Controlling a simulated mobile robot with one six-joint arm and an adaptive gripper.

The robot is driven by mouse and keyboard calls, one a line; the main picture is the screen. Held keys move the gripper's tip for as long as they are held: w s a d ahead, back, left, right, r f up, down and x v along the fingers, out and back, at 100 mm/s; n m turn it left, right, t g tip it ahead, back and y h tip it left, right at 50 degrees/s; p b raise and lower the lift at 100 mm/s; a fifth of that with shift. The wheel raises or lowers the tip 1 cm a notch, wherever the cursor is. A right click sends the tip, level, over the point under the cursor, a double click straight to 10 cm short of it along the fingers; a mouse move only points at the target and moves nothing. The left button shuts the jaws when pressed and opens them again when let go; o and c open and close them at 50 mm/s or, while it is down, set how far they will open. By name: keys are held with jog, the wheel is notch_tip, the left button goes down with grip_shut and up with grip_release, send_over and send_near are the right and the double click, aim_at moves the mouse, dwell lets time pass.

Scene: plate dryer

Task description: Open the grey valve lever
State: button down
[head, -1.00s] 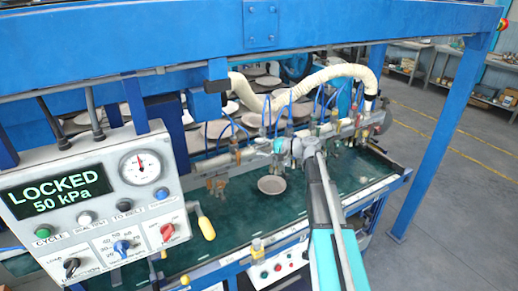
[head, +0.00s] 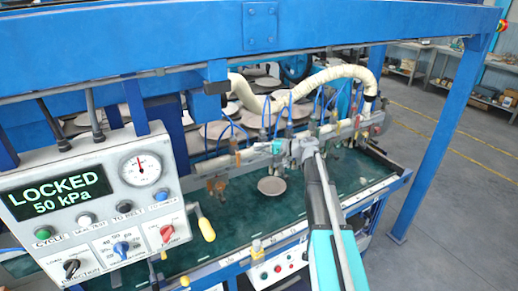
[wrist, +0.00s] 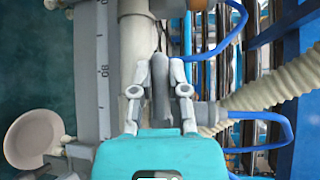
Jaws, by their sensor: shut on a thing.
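The grey valve lever (wrist: 160,98) shows in the wrist view as a dark grey bar upright in the picture, against a pale pipe. My gripper (wrist: 160,62) is shut on it, with one finger on each side. In the head view my gripper (head: 300,150) is at the pipework above the green table, and the lever cannot be made out there. The control panel (head: 95,195) reads LOCKED and 50 kPa.
A round plate (head: 271,186) lies on the green table (head: 235,205) below the pipework. A ribbed cream hose (head: 330,75) and blue tubes (wrist: 245,20) run close to my gripper. A blue post (head: 440,140) stands at the right.

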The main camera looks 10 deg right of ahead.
jog(key=shift+f+n+h+p, duration=0.1)
jog(key=shift+n+h+p, duration=0.4)
jog(key=shift+h+p, duration=0.25)
jog(key=shift+f+n+h, duration=0.3)
jog(key=shift+f+h, duration=0.05)
jog(key=c, duration=0.6)
grip_release()
jog(key=shift+c, duration=0.2)
